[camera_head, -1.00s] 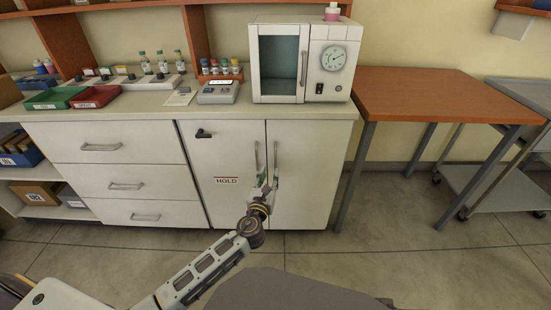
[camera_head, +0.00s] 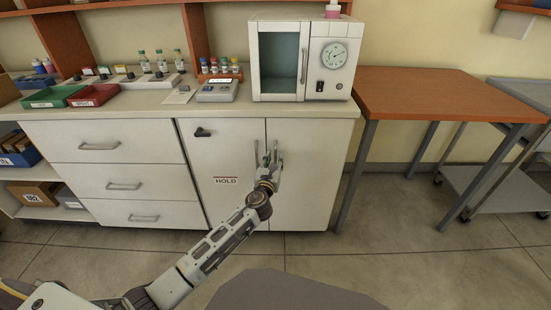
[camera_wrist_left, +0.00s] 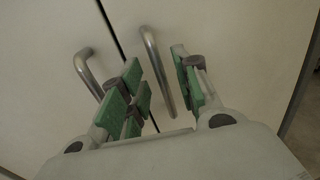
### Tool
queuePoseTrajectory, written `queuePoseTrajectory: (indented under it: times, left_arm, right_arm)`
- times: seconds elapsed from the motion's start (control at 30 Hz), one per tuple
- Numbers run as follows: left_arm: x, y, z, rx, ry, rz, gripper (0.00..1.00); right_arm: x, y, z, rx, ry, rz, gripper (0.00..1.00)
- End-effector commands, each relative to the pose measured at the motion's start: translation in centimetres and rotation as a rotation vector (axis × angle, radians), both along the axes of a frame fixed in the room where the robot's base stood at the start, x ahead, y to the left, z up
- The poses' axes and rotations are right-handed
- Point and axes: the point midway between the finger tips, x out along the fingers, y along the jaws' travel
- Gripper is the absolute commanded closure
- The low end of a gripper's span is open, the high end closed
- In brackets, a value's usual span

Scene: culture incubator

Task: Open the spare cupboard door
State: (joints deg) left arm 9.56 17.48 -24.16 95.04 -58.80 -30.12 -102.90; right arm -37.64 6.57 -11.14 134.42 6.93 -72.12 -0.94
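The two white cupboard doors hang side by side under the counter. The left door (camera_head: 222,190) has a HOLD label and a dark latch; the right door (camera_head: 310,175) is plain. Both look shut. My left gripper (camera_head: 270,160) is in front of the right door's upper part. In the left wrist view its green-padded fingers (camera_wrist_left: 160,90) are apart, and the right door's bar handle (camera_wrist_left: 152,50) runs between them, seemingly not clamped. The left door's handle (camera_wrist_left: 88,72) is outside the fingers, on the left. My right gripper is not in view.
White drawers (camera_head: 120,180) are left of the doors. An incubator (camera_head: 300,60) stands on the counter (camera_head: 150,108) above. An orange-topped table (camera_head: 440,95) stands to the right, its leg near the right door. The floor before the doors is open.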

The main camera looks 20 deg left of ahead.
Motion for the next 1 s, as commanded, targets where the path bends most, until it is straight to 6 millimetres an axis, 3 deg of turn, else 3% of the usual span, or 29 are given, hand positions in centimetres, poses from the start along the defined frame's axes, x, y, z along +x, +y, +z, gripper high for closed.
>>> queuePoseTrajectory:
  times: [0.33,0.73,1.0]
  left_arm:
    - [2.3,0.2,0.0,-0.001,-0.001,0.001,0.68]
    - [2.5,0.2,0.0,-0.001,0.000,0.000,0.68]
    - [2.5,0.2,0.0,-0.001,0.000,0.000,1.00]
  right_arm:
    - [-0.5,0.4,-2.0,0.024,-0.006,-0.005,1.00]
    - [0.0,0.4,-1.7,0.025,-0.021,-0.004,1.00]
    - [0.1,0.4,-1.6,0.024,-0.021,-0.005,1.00]
